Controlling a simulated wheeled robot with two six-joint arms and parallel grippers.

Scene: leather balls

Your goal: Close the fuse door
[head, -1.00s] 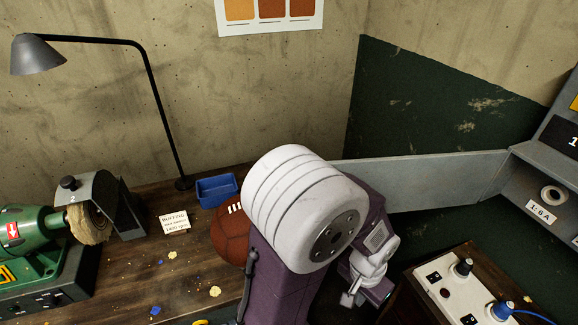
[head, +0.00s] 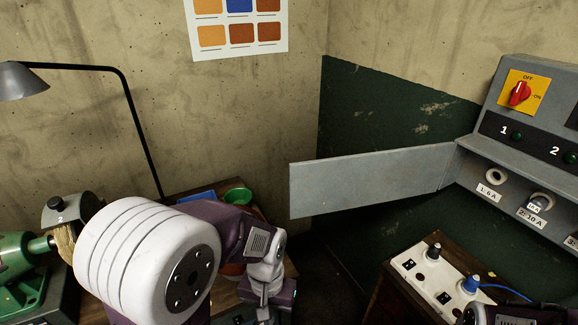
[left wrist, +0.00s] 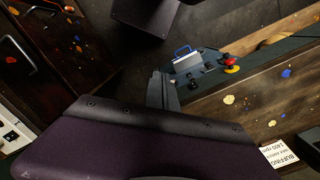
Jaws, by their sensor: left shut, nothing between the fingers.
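The fuse door (head: 372,180) is a long flat grey panel in the head view. It stands wide open, reaching left from the grey fuse cabinet (head: 492,125) at the right. The open cabinet front shows fuse holders above labels such as "1: 6 A" (head: 488,193) and "2: 10 A" (head: 531,217). My left gripper (head: 264,312) is low in the head view, left of and below the door's free end, apart from it. In the left wrist view its fingers (left wrist: 163,90) are shut and empty. My right gripper cannot be made out.
A red switch (head: 519,94) sits on the cabinet's upper front. A white socket box (head: 440,277) with plugs and a blue cable stands below the door. A lamp (head: 22,80) and green buffing machine (head: 22,262) are at left. Free space lies before the door.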

